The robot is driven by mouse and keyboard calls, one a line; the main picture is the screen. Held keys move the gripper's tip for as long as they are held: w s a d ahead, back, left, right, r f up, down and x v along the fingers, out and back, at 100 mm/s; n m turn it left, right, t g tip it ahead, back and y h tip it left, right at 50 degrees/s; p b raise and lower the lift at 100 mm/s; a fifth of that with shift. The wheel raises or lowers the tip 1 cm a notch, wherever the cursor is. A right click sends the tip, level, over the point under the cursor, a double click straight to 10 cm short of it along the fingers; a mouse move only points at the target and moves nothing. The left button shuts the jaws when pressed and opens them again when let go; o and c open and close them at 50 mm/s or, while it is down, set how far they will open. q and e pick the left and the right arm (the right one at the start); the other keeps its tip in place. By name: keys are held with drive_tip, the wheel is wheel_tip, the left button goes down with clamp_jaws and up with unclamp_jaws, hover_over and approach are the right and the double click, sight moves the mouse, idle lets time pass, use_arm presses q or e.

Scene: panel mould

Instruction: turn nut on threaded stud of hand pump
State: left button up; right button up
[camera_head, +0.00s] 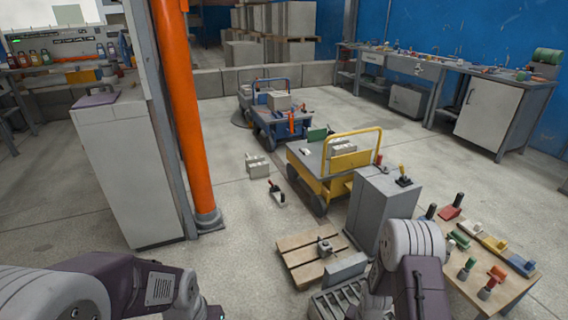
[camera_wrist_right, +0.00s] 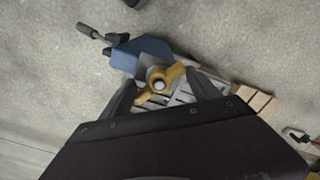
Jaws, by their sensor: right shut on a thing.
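A yellow winged nut (camera_wrist_right: 160,84) sits around the pale round end of a threaded stud (camera_wrist_right: 159,85) in the right wrist view. A blue body (camera_wrist_right: 128,54), which looks like the hand pump, lies just beyond it, with a dark lever at its upper left. My right gripper (camera_wrist_right: 163,90) has its two dark fingers on either side of the nut and is shut on it. In the head view my right arm hides the nut, and I cannot clearly pick out the pump.
A grey slotted crate (camera_head: 325,305) and a wooden pallet (camera_head: 300,258) lie by my right arm. A grey cabinet (camera_head: 378,215) stands behind it. A wooden table (camera_head: 515,285) with several tools is at right. An orange post (camera_head: 178,110) stands at left. Floor left of the pallet is clear.

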drive_tip(key=shift+a, duration=0.15)
clamp_jaws()
drive_tip(key=shift+d, duration=0.2)
drive_tip(key=shift+d+r+m, duration=0.1)
drive_tip(key=shift+r+m, duration=0.05)
drive_tip(key=shift+m, duration=0.55)
drive_tip(key=shift+m+p, duration=0.5)
drive_tip(key=shift+m, duration=0.7)
use_arm(q)
drive_tip(key=shift+r, duration=0.55)
